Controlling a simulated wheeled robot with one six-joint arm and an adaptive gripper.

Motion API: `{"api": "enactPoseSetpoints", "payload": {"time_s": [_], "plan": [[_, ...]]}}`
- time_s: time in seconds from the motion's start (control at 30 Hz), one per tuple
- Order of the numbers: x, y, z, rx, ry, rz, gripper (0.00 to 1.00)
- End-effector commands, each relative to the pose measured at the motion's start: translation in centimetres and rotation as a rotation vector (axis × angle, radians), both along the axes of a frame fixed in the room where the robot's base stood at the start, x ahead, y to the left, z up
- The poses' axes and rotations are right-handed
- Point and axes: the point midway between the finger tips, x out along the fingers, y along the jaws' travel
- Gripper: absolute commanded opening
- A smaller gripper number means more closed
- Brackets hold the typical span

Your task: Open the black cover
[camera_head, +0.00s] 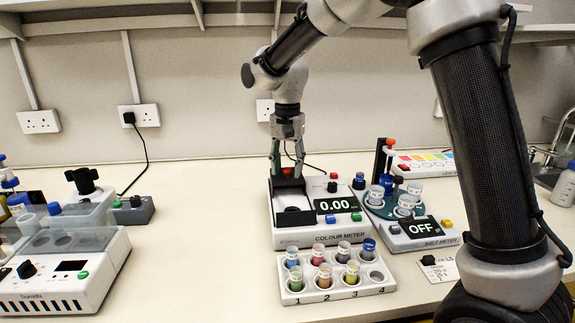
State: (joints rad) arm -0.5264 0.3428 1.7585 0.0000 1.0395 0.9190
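The colour meter (300,236) stands on the bench in the middle of the view, its display reading 0.00. Its black cover (290,187) stands raised at the back of a black-framed well, and the well's round opening shows in front of it. My gripper (287,170) points down from above at the cover's upper edge. Its two fingers are spread apart, with a small red part showing between them. I cannot tell whether the fingertips touch the cover.
A rack (338,287) with several coloured vials sits in front of the meter. Another white instrument (65,285) is on the left. Bare bench lies between it and the colour meter.

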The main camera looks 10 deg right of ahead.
Motion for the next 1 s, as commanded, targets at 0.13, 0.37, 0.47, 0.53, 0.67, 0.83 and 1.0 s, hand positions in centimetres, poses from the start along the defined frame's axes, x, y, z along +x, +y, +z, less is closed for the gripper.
{"api": "enactPoseSetpoints", "payload": {"time_s": [0.13, 0.37, 0.47, 0.53, 0.67, 0.83, 1.0], "plan": [[0.0, 0.0, 0.1, 0.0, 0.0, 0.0, 0.44], [0.0, 0.0, 3.3, 0.002, -0.003, 0.0, 0.44], [0.1, 0.0, 5.6, 0.003, -0.004, 0.0, 0.44], [0.1, 0.0, 7.2, 0.002, -0.003, 0.0, 0.44], [0.1, 0.0, 9.7, 0.001, -0.002, 0.0, 0.44], [0.0, 0.0, 11.6, 0.001, -0.001, 0.0, 0.44], [0.0, 0.0, 12.0, 0.0, 0.0, 0.0, 0.44]]}}
